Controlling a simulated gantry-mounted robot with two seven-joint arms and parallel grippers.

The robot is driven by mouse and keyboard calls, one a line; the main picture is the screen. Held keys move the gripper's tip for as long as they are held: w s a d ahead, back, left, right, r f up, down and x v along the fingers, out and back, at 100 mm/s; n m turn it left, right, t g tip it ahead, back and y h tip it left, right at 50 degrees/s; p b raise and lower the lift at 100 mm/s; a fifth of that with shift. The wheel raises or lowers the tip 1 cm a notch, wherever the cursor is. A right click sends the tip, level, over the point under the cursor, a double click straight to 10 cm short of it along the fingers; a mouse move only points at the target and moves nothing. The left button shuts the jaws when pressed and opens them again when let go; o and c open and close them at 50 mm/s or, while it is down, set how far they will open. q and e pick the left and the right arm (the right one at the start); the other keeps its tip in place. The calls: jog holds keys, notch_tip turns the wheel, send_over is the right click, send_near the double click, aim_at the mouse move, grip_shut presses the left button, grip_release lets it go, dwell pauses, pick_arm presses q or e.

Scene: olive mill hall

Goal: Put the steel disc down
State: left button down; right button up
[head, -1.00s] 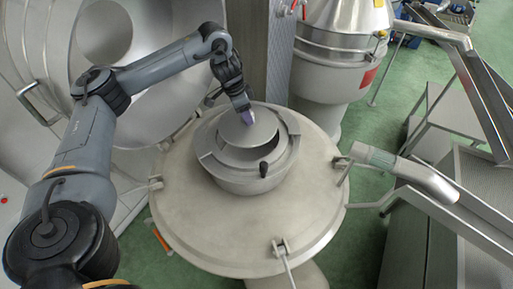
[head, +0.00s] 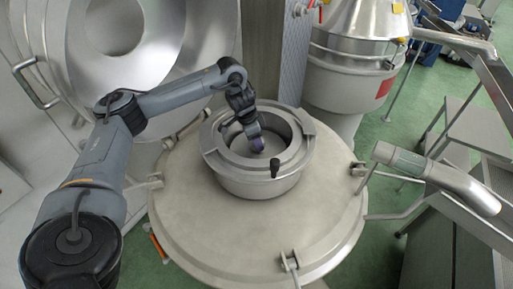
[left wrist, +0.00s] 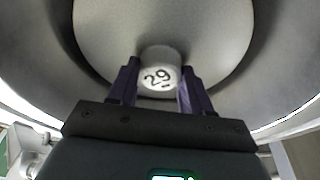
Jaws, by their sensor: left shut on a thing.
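My left gripper (left wrist: 157,88) is shut on the knob, with one purple finger on each side. In the head view the left gripper (head: 257,145) reaches down inside the round steel bowl (head: 250,184) on the big lid. The disc is inside the bowl's rim; whether it touches the bottom I cannot tell. My right gripper is out of view.
The bowl sits on a wide round steel lid (head: 200,225) with clamps at its edge. A black knob (head: 275,168) stands at the bowl's front rim. A steel spout (head: 435,178) is at the right, and a tall steel vessel (head: 350,70) behind.

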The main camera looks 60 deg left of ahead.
aim_at(249, 148)
pick_arm(q)
notch_tip(249, 148, down, 3)
jog(key=shift+f, duration=0.2)
jog(key=shift+c, duration=2.4)
grip_release()
jog(key=shift+f, duration=0.15)
jog(key=v, duration=0.6)
jog(key=p+v, duration=0.4)
jog(key=v, duration=0.2)
